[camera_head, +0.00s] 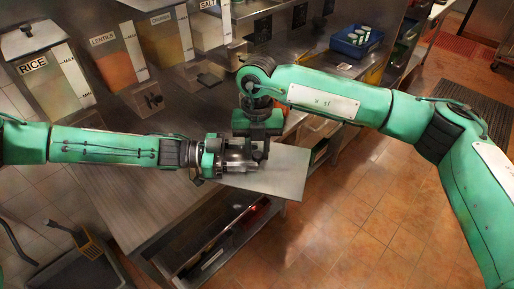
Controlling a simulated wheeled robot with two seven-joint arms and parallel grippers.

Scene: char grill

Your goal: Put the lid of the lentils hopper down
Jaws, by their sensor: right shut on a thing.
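The lentils hopper (115,60) stands at upper left, labelled LENTILS, with orange contents behind its clear front. Its top is cut off by the picture's edge, so I cannot tell how its lid stands. My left gripper (258,156) reaches in from the left over the counter, well away from the hopper; its fingers are partly hidden. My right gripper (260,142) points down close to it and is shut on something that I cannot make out. A shiny grey, partly see-through thing (238,156) shows between the two hands.
The rice hopper (50,80) stands left of the lentils hopper, with the orange-filled (166,42) and salt (212,25) hoppers to the right. The counter (140,195) is mostly clear. A blue bin (356,42) stands at the back.

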